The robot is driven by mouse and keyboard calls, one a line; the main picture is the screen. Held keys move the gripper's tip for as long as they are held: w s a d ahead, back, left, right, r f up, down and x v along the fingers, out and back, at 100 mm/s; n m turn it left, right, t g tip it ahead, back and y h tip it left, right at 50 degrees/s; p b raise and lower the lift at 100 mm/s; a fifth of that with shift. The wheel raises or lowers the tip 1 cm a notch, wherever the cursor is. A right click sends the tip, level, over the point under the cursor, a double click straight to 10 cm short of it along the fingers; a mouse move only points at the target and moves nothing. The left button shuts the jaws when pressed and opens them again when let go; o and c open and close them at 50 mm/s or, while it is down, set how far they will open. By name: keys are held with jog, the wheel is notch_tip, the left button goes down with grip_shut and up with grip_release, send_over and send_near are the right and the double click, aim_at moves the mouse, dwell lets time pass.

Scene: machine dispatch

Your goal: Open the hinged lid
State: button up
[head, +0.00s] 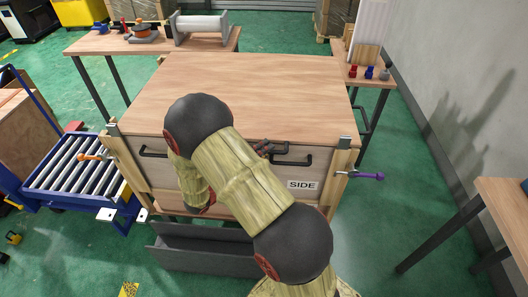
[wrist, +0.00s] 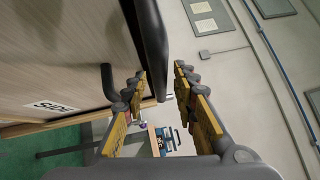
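The wooden lid (head: 255,85) lies flat on top of the crate and looks shut. The crate's front panel (head: 230,165) has a black handle at left (head: 152,152) and a black handle at right (head: 296,161), above a label reading SIDE (head: 302,184). My arm hides the middle of the front. My gripper (wrist: 160,78) is open, with yellow-padded fingers on both sides of a dark handle bar (wrist: 152,45); I cannot tell whether they touch it. In the head view, a small part of my gripper shows beside the right handle.
An orange-handled item (head: 92,157) and a purple-handled item (head: 366,175) stick out at the crate's sides. A blue roller cart (head: 72,190) stands left, a grey bin (head: 205,262) below the front. Tables stand behind and at right (head: 505,205). Green floor is clear at front right.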

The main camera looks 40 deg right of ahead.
jog(key=shift+c, duration=1.2)
jog(key=c, duration=0.4)
grip_shut()
